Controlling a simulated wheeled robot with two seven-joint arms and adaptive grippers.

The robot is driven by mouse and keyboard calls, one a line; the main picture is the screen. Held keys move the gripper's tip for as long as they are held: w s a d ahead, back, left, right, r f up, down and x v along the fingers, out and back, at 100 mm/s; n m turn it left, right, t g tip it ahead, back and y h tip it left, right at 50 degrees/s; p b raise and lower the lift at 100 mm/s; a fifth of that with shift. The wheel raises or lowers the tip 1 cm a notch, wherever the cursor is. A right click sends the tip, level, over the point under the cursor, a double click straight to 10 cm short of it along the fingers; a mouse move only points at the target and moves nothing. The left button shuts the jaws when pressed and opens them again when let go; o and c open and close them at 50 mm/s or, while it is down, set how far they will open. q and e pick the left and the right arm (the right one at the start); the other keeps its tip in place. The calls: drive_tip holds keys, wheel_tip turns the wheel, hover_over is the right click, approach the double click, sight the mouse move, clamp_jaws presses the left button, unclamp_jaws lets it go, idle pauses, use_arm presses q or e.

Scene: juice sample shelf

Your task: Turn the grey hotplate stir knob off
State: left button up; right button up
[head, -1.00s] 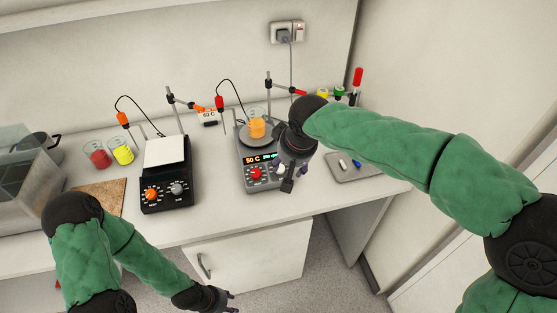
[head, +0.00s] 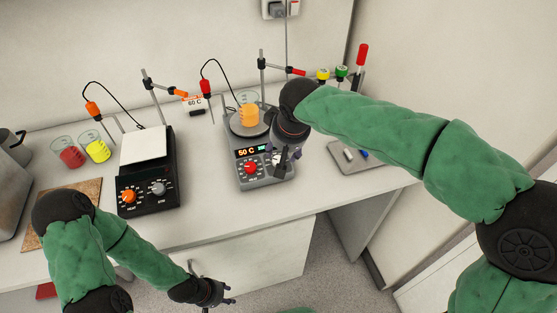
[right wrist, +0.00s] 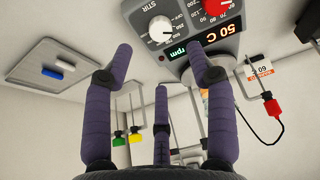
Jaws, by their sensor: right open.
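The grey hotplate (head: 258,183) stands on the bench with a beaker of orange juice (head: 249,115) on its round plate. Its display reads 50 C. Its red knob (head: 250,168) is clear in the head view. The pale stir knob (right wrist: 160,29) shows in the right wrist view, beyond the fingertips; my right gripper partly covers it in the head view. My right gripper (right wrist: 160,58) is open and empty, its fingers spread before the hotplate's front panel, apart from the knob. My left gripper (head: 226,294) is low in front of the bench, empty, fingers apart.
A black hotplate (head: 148,197) with an orange knob stands to the left. A grey tray (head: 343,165) with markers lies to the right. Probe stands rise behind both hotplates.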

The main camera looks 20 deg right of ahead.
sight(278, 161)
drive_tip(key=b+x, duration=0.3)
drive_tip(key=x, duration=0.6)
drive_tip(key=c, duration=1.1)
